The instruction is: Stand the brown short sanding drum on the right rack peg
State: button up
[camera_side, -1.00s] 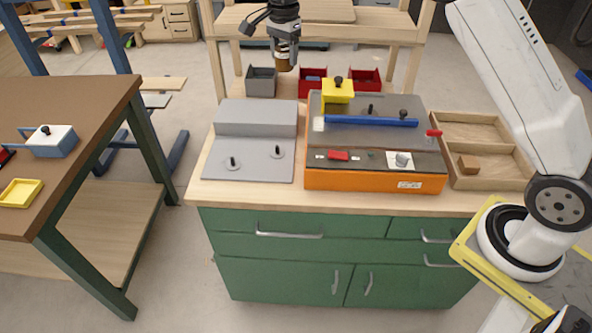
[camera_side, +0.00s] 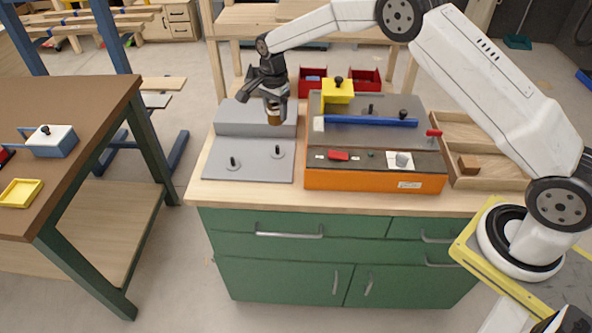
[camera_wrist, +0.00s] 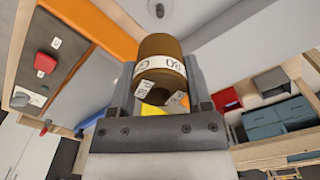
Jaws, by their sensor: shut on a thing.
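The brown short sanding drum (camera_side: 274,114) is held by my gripper (camera_side: 274,104) above the grey rack. In the wrist view the drum (camera_wrist: 160,62) shows a white printed band and sits between the two fingers of my gripper (camera_wrist: 160,90). The grey rack (camera_side: 215,172) has a raised back block and two pegs on its low plate. The right rack peg (camera_side: 278,151) is bare and stands below and slightly right of the drum, apart from it. The left rack peg (camera_side: 234,162) is bare too.
An orange-sided machine (camera_side: 375,179) with a blue bar (camera_side: 370,121) and a yellow block (camera_side: 337,91) stands right of the rack. A wooden tray (camera_side: 500,165) with a brown block lies further right. Red bins (camera_side: 363,82) stand behind.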

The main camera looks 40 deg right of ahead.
jog(key=shift+f, duration=1.2)
jog(key=shift+f, duration=0.15)
send_over(277, 146)
jog(key=shift+f, duration=2.35)
jog(key=shift+f, duration=2.05)
jog(key=o, duration=1.3)
jog(key=shift+r, duration=0.1)
jog(key=shift+r, duration=3.4)
